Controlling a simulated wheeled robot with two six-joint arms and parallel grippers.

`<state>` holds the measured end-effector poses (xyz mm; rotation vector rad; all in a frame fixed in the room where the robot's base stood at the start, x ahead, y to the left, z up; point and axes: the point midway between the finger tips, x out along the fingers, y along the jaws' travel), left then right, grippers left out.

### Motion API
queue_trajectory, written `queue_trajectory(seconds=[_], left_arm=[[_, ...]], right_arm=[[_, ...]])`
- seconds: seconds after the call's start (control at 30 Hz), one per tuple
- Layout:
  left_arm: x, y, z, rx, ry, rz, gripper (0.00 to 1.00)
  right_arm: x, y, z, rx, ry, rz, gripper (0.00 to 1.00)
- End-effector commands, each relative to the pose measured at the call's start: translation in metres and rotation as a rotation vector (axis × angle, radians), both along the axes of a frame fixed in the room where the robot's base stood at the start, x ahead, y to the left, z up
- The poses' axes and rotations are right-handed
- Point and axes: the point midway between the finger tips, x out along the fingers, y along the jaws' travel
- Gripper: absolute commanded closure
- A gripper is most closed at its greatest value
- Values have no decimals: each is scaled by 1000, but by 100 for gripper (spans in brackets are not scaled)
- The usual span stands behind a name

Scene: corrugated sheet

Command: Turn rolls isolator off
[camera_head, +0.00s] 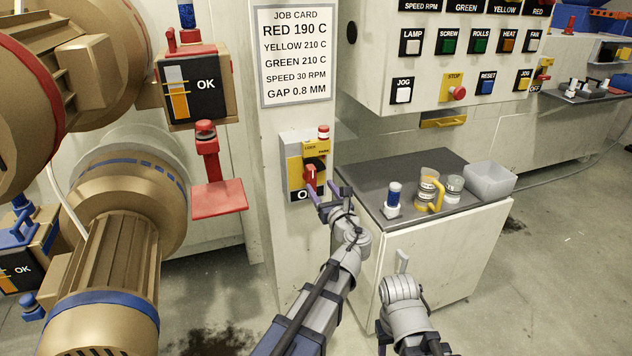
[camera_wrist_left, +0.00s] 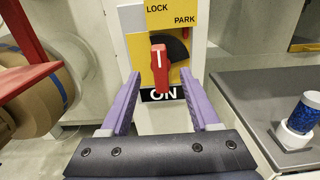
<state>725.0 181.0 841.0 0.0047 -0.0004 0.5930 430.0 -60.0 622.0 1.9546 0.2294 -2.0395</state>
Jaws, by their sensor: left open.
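The isolator (camera_head: 293,168) is a yellow and grey box on the pale post, with a red handle (camera_head: 311,178). In the left wrist view the red handle (camera_wrist_left: 160,68) stands upright below the LOCK and PARK markings. I see no contact with the handle. My right gripper (camera_head: 402,262) is low in front of the cabinet; its jaw opening is unclear.
A job card (camera_head: 293,55) hangs above the isolator. A red plate (camera_head: 219,199) and gold machinery (camera_head: 120,225) stand to the left.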

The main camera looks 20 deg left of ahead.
Motion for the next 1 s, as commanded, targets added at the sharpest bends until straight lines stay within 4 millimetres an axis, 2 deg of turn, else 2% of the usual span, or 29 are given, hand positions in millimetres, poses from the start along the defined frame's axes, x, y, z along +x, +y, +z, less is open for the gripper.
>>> queue_trajectory(seconds=[0.2,0.43,0.6,0.87,1.0], left_arm=[[30,19,0,-3,-1,3,38],[53,35,0,-4,-1,2,38],[60,41,0,-4,-1,2,38],[61,41,0,-4,-1,1,38],[60,41,0,-4,-1,1,50]], right_arm=[[0,0,0,0,0,0,50],[0,0,0,0,0,0,50],[0,0,0,0,0,0,50],[0,0,0,0,0,0,50],[0,0,0,0,0,0,50]])
